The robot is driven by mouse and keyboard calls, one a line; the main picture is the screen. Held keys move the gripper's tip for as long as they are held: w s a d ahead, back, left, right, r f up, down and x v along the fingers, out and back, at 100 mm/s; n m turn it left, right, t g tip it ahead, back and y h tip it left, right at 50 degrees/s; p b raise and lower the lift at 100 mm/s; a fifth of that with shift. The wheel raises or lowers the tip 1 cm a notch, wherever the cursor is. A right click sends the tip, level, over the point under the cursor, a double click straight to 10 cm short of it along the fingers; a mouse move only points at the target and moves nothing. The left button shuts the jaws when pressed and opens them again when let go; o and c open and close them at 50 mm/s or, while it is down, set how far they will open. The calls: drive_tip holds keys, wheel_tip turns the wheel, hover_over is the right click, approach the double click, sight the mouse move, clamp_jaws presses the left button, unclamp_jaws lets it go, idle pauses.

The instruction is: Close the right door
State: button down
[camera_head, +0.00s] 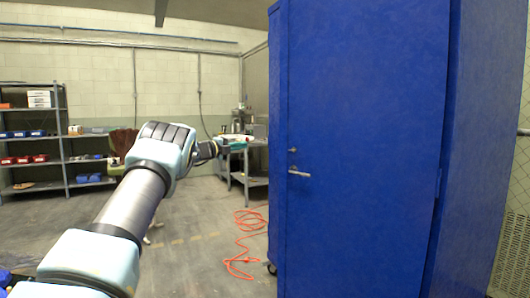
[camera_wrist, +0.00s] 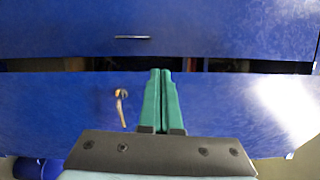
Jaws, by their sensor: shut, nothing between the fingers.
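A tall blue door (camera_head: 365,100) with a small silver lever handle (camera_head: 299,173) fills the right half of the head view. In the wrist view, a blue panel with a brass-coloured lever handle (camera_wrist: 122,107) lies across the lower middle. A second blue panel (camera_wrist: 220,30) with a thin bar handle (camera_wrist: 132,37) lies above it, with a dark gap (camera_wrist: 40,64) between the two. My gripper (camera_head: 224,146) is left of the door in the head view. Its green fingers (camera_wrist: 161,72) are together and empty, overlapping the gap in the wrist view; I cannot tell contact.
Orange cable (camera_head: 240,245) lies on the floor left of the cabinet. A workbench (camera_head: 245,165) stands behind my gripper. Shelves (camera_head: 62,150) with bins stand at the far left. The floor between shelves and cabinet is mostly open.

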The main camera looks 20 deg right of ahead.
drive_tip(key=s+m+p, duration=0.1)
drive_tip(key=m, duration=0.2)
drive_tip(key=m+t+y+p, duration=0.15)
drive_tip(key=m+p, duration=0.35)
drive_tip(key=m, duration=0.8)
approach(290, 154)
drive_tip(key=p+x, duration=0.5)
drive_tip(key=p, duration=0.1)
drive_tip(key=shift+r, duration=0.1)
drive_tip(key=shift+p+x, duration=0.55)
drive_tip(key=shift+x, duration=0.4)
